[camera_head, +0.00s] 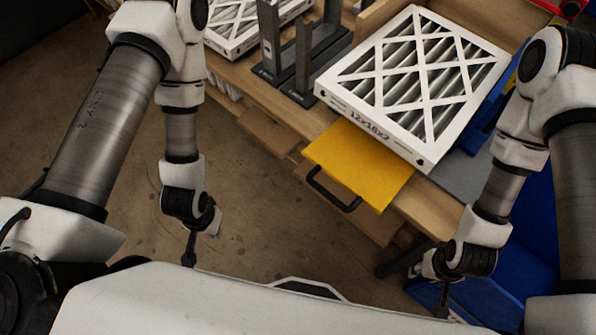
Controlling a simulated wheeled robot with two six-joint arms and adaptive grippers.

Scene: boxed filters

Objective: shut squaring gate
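A flat yellow panel (358,160) with a black bow handle (332,192) juts out from the front edge of the wooden bench; it looks like the squaring gate. A white-framed filter (418,80) marked with a size lies just behind it, its near edge over or against the panel. My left gripper (189,250) hangs over the floor, left of the handle and apart from it. My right gripper (441,296) is low at the right, in front of the bench, also apart from the handle. Both grippers' fingers are small and partly hidden, so their opening is unclear.
Grey metal uprights (303,50) stand on the bench left of the filter. Another filter (245,22) lies behind at the left. A blue bin (500,285) is at the lower right, near my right arm. Bare floor (265,225) lies between my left gripper and the bench.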

